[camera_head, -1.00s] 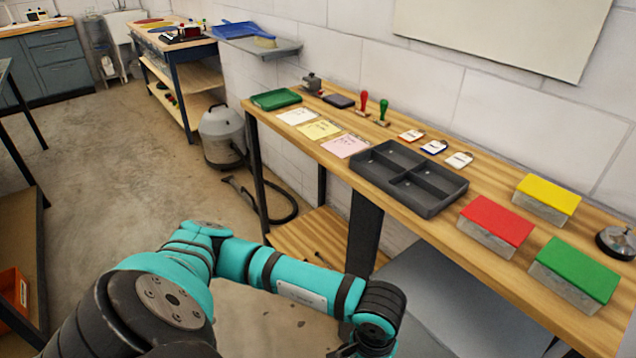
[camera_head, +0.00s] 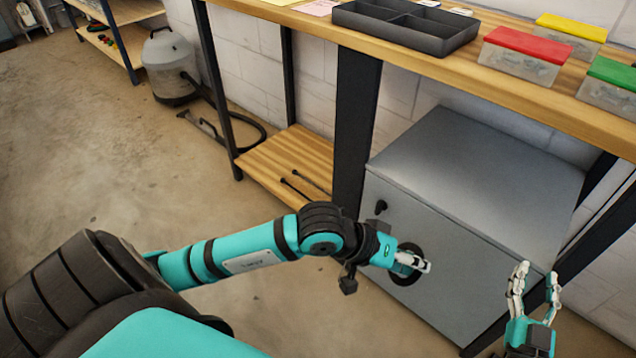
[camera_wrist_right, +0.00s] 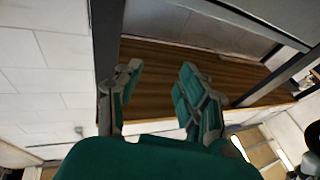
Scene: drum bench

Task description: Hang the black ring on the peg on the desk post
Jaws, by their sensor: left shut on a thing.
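My left gripper (camera_head: 426,266) is shut on the black ring (camera_head: 402,281), in front of the grey cabinet. The fingers hide part of the ring. The dark desk post (camera_head: 356,130) stands up and left of the gripper. A small black knob-like piece (camera_head: 380,207) shows near the post's lower end, above the left gripper; I cannot tell whether it is the peg or part of the cabinet. My right gripper (camera_head: 537,279) is open and empty at the lower right, fingers pointing up. Its spread fingers also show in the right wrist view (camera_wrist_right: 160,72).
The grey cabinet (camera_head: 480,160) stands under the wooden bench (camera_head: 540,98). A dark tray (camera_head: 405,28) and lidded boxes, one with a red lid (camera_head: 528,43), are on top. Two dark rods lie on the low shelf (camera_head: 285,155). Open floor is at left.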

